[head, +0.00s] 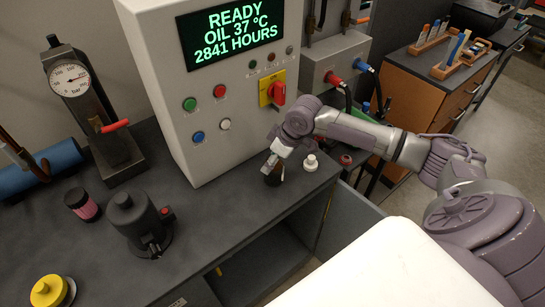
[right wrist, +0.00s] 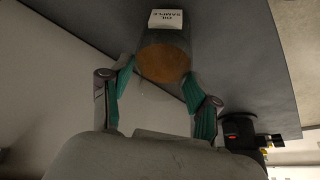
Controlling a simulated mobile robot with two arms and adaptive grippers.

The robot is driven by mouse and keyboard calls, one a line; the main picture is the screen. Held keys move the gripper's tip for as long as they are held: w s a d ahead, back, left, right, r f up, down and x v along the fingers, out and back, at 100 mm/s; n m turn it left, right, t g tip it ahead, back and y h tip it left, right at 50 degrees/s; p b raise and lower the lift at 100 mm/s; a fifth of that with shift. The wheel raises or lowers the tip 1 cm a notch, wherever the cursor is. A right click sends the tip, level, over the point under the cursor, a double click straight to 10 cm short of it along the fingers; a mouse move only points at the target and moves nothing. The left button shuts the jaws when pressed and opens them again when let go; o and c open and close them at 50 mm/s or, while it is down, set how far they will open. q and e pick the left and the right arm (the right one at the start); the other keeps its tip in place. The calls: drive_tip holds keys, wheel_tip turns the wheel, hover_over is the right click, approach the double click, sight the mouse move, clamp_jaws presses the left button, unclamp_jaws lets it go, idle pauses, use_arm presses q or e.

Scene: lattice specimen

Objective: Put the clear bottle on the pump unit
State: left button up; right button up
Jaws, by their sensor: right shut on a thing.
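The bottle (right wrist: 163,58) with amber-brown contents and a white label reading "OIL SAMPLE" is between the two green-padded fingers of my right gripper (right wrist: 158,78), which are shut on it. I cannot tell whether the bottle touches the counter. The grey cabinet (head: 175,60) with the green "READY" display may be the pump unit; the frames do not name it. My left gripper is out of view.
A small white-capped item (head: 310,162) stands close right of the bottle. A black cylinder device (head: 130,218), a pink-banded jar (head: 82,204), a yellow-topped item (head: 48,291) and a gauge stand (head: 105,120) occupy the left. The dark counter (head: 215,225) is clear at centre.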

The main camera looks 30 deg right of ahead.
drive_tip(key=o, duration=1.4)
drive_tip(key=shift+f, duration=0.1)
drive_tip(key=b+v, duration=0.2)
drive_tip(key=v, duration=1)
